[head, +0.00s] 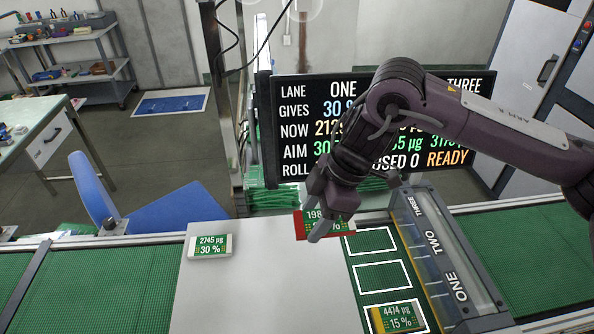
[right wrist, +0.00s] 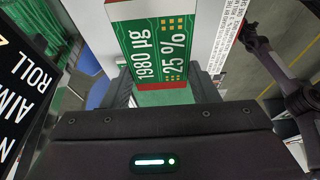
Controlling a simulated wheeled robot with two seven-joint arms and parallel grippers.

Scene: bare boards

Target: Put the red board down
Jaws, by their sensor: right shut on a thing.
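A board with pale ends (head: 210,246), marked 2745 µg, 30 %, lies on the plate. A yellow-ended board (head: 397,317), marked 4474 µg, 15 %, lies in the near outline. A dark arm, perhaps my left, shows in the right wrist view; its jaws are unclear.
The far and middle (head: 382,277) outlines show no board. A lane unit (head: 440,255) marked ONE, TWO, THREE stands to their right. A black display (head: 300,130) stands behind. Green belt (head: 90,285) runs left and right. A blue panel (head: 180,215) is at left.

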